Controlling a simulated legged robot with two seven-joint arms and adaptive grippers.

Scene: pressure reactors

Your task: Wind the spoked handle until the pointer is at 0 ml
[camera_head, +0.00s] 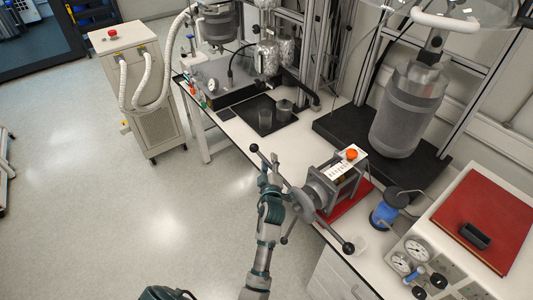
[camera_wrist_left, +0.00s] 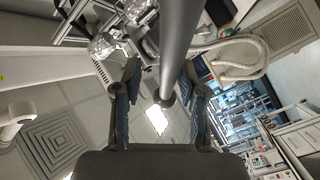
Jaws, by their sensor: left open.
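The spoked handle (camera_head: 305,199) is a grey hub with long dark-knobbed spokes, mounted on the side of a press-like device at the bench's front edge. My left gripper (camera_head: 268,179) is up at the handle, near the upper-left spokes. In the left wrist view, its two fingers (camera_wrist_left: 160,103) are apart, and a grey spoke (camera_wrist_left: 179,45) with a rounded end reaches down between them without visible contact. A white scale plate (camera_head: 338,170) with a red-orange knob (camera_head: 351,154) tops the device; its pointer and markings are too small to read. My right gripper is not in view.
A blue spool-like item (camera_head: 384,214), pressure gauges (camera_head: 410,254) and a red-topped box (camera_head: 487,215) stand right of the device. A large grey vessel (camera_head: 408,110) stands at the back. The floor at left is open.

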